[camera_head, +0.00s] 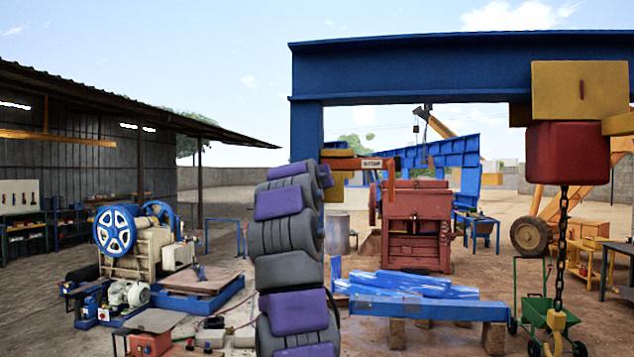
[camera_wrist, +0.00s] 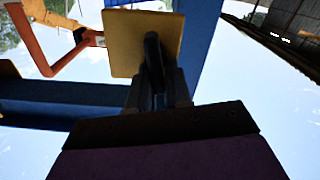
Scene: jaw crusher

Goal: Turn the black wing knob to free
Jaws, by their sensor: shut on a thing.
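In the wrist view the black wing knob (camera_wrist: 153,58) stands edge-on in front of a yellow plate (camera_wrist: 122,42). My gripper (camera_wrist: 158,90) points at the plate, with its dark fingers shut on the knob. The fingers are in shadow, so the exact contact is hard to see. In the head view my grey and purple arm rises to the blue post and hides the knob and gripper. An orange bar with a label (camera_head: 372,164) sticks out to the right there.
An orange bent bar (camera_wrist: 40,58) is left of the plate in the wrist view. The blue gantry post (camera_head: 306,130) and beam (camera_head: 420,72) stand close to my arm. A red block with a chain (camera_head: 567,153) hangs at the right. A red machine (camera_head: 418,225) stands behind.

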